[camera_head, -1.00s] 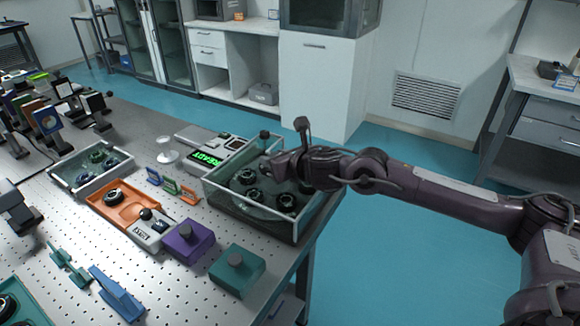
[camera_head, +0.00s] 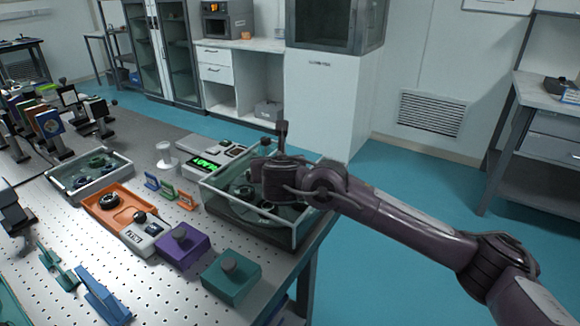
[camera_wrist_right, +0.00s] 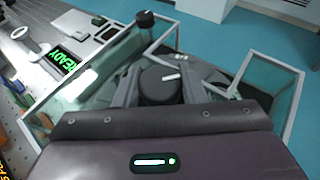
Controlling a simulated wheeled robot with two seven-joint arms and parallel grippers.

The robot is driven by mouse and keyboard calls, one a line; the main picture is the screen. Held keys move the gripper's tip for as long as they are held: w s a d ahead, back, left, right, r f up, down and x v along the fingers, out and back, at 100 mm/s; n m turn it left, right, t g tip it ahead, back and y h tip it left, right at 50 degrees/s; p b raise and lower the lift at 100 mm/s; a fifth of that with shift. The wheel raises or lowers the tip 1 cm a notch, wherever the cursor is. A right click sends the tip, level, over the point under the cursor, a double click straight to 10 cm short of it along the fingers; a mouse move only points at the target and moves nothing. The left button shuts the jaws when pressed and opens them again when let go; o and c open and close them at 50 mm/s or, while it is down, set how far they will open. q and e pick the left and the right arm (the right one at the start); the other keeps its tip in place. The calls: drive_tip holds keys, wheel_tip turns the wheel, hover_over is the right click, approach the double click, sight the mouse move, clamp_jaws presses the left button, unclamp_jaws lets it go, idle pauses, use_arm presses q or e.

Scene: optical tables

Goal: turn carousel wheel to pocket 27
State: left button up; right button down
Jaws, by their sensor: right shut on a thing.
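The carousel wheel (camera_head: 226,187) lies inside a clear-walled box (camera_head: 296,228) at the table's right corner. Dark round parts sit in its pockets. My right gripper (camera_wrist_right: 160,85) reaches into the box from above. In the wrist view its fingers are shut on the wheel's dark round knob (camera_wrist_right: 160,90), which has a white mark on top. In the head view my right wrist covers much of the wheel. I cannot read pocket numbers.
A dark-capped post (camera_wrist_right: 145,18) stands at the box's far corner. Purple (camera_head: 182,250) and teal (camera_head: 231,282) blocks with knobs stand in front. An orange tray (camera_head: 105,214) and another clear box (camera_head: 62,180) lie to the left. Open floor is on the right.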

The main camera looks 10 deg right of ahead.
drive_tip(key=shift+m+h, duration=0.5)
drive_tip(key=shift+h, duration=0.1)
drive_tip(key=shift+m+h, duration=0.5)
drive_tip(key=shift+h, duration=0.1)
use_arm(q)
drive_tip(key=shift+w+d+r, duration=0.15)
drive_tip(key=shift+w+d, duration=0.1)
drive_tip(key=shift+w, duration=0.2)
use_arm(e)
drive_tip(key=shift+m+g+h, duration=0.5)
drive_tip(key=shift+m+h, duration=0.1)
use_arm(q)
drive_tip(key=shift+s+a+f, duration=0.1)
drive_tip(key=shift+s+f, duration=0.1)
drive_tip(key=shift+s, duration=0.15)
use_arm(e)
drive_tip(key=shift+m+h, duration=0.4)
use_arm(q)
drive_tip(key=shift+w, duration=0.15)
use_arm(e)
drive_tip(key=c, duration=1.3)
unclamp_jaws()
use_arm(q)
drive_tip(key=shift+w+r, duration=0.15)
drive_tip(key=shift+w, duration=0.1)
use_arm(e)
drive_tip(key=o, duration=0.4)
